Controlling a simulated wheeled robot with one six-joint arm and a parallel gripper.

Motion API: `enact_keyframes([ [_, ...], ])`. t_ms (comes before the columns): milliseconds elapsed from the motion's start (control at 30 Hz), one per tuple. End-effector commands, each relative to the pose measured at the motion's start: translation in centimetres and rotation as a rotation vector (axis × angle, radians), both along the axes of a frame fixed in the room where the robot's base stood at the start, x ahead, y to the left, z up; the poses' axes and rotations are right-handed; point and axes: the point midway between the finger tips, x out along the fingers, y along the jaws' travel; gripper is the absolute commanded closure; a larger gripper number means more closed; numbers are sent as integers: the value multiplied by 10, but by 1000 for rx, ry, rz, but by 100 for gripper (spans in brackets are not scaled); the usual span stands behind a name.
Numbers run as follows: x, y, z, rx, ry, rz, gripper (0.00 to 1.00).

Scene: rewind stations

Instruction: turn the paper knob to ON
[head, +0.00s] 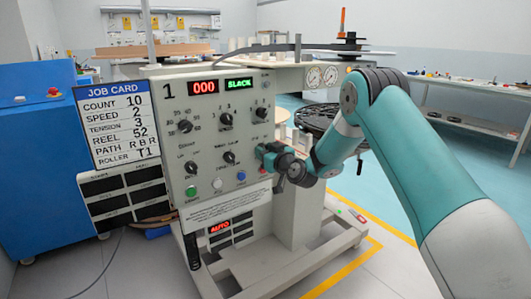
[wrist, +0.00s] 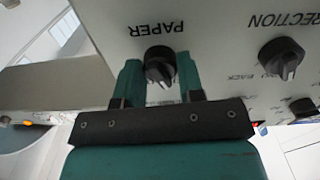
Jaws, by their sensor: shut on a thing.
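The paper knob (wrist: 160,65) is a round black knob on the light grey panel. The word PAPER shows upside down above it in the wrist view. My gripper (wrist: 161,72) has one teal finger on each side of the knob and is shut on it. The knob's pale pointer mark shows toward the lower side in the wrist view, between the fingers. The gripper hides the markings around the knob, so I cannot read its setting. In the head view my gripper (head: 262,152) is at the panel's right edge and hides the knob.
The direction knob (wrist: 281,58) sits beside the paper knob. The control panel (head: 215,175) carries several other knobs and buttons, and displays reading 000 and SLACK. A job card (head: 113,120) hangs at its left. A blue cabinet (head: 35,165) stands farther left.

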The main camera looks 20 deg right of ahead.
Motion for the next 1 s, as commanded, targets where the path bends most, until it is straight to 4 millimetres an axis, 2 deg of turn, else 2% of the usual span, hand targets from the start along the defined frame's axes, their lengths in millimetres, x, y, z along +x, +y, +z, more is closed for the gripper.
enact_keyframes([
  [600,0,0,0,553,98,0,88],
  [1000,0,0,0,816,142,0,88],
])
